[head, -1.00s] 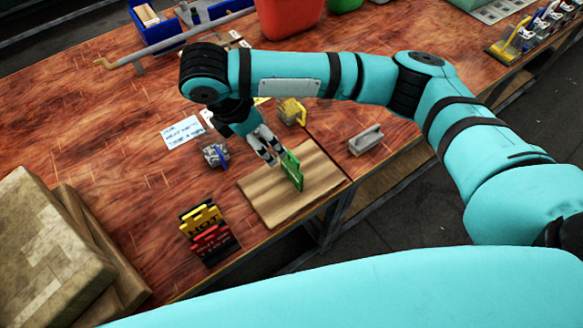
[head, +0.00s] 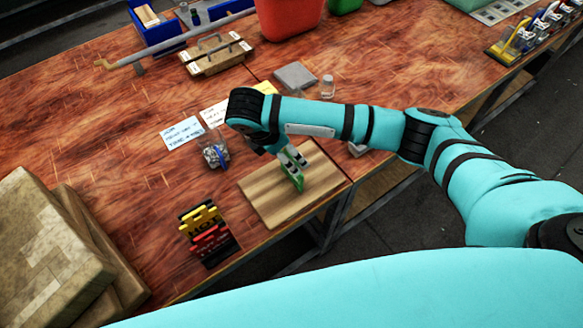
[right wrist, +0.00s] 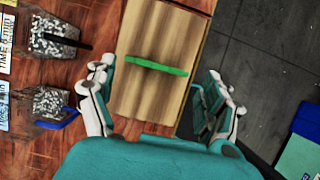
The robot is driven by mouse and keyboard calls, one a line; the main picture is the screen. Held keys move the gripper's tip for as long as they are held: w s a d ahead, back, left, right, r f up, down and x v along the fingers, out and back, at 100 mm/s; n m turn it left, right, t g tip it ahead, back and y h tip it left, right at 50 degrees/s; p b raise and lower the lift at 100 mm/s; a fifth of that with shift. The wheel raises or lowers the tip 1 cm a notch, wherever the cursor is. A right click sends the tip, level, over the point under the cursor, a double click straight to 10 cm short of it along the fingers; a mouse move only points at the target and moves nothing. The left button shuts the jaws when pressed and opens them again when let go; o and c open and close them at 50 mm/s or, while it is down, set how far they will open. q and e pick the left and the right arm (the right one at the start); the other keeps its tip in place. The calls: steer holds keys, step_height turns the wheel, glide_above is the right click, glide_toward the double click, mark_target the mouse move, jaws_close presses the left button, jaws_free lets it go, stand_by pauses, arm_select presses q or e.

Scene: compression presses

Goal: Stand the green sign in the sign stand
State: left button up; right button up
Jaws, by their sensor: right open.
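The green sign (head: 293,180) stands upright on a light wooden board (head: 262,206). It shows edge-on as a thin green strip (right wrist: 155,66) in the right wrist view. My right gripper (head: 290,160) is over the sign and open, its fingers apart on either side of the strip in the right wrist view, beyond its two ends. The sign's upper part is partly hidden by the gripper in the head view. The black sign stand (head: 218,255) is at the table's front, left of the board, with yellow and red signs in it. My left gripper is not in view.
A clear container of grey pieces with a blue-handled item (head: 215,156) stands just left of the board. Brown blocks (head: 45,245) fill the front left. Bare table separates the stand from the board.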

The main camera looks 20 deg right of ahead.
mark_target(291, 157)
steer(key=p+x, duration=0.1)
steer(key=x, duration=0.3)
steer(key=shift+f, duration=0.2)
steer(key=shift+c, duration=0.4)
jaws_close()
steer(key=shift+r, duration=0.1)
